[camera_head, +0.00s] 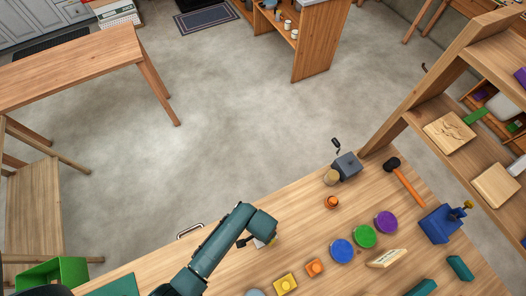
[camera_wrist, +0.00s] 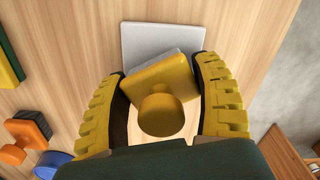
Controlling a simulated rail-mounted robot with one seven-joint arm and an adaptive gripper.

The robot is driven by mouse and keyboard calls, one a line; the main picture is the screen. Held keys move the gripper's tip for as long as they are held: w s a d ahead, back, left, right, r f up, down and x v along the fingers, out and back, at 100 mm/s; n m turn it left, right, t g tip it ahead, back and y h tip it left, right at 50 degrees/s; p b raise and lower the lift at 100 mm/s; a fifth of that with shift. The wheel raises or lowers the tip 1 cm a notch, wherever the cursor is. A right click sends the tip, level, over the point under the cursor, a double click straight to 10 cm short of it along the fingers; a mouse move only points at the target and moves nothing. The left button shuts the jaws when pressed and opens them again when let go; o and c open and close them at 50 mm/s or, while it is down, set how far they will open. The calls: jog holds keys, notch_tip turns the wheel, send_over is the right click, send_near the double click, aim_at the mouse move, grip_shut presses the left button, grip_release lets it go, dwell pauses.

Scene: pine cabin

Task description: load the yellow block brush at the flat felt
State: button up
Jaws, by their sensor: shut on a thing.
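In the wrist view the yellow block brush (camera_wrist: 163,84), with a round knob on top, sits between the yellow-padded fingers of my gripper (camera_wrist: 168,98). My gripper is shut on it. A grey layer shows along the block's far edge. A flat pale grey square (camera_wrist: 162,36), which looks like the flat felt, lies on the wood just beyond and partly under the block. I cannot tell whether they touch.
Another yellow knobbed block (camera_head: 285,284) and an orange one (camera_head: 315,267) stand nearer the front. Blue (camera_head: 342,251), green (camera_head: 365,237) and purple (camera_head: 386,222) discs lie to the right. A grey cranked device (camera_head: 346,166), a hammer (camera_head: 405,181) and a blue vise (camera_head: 440,223) are farther right.

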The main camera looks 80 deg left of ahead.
jog(key=shift+f+b, duration=0.35)
jog(key=shift+f, duration=0.15)
dwell(0.4)
jog(key=shift+f, duration=0.1)
dwell(1.1)
notch_tip(320, 180, up, 7)
jog(key=p, duration=0.8)
dwell(0.7)
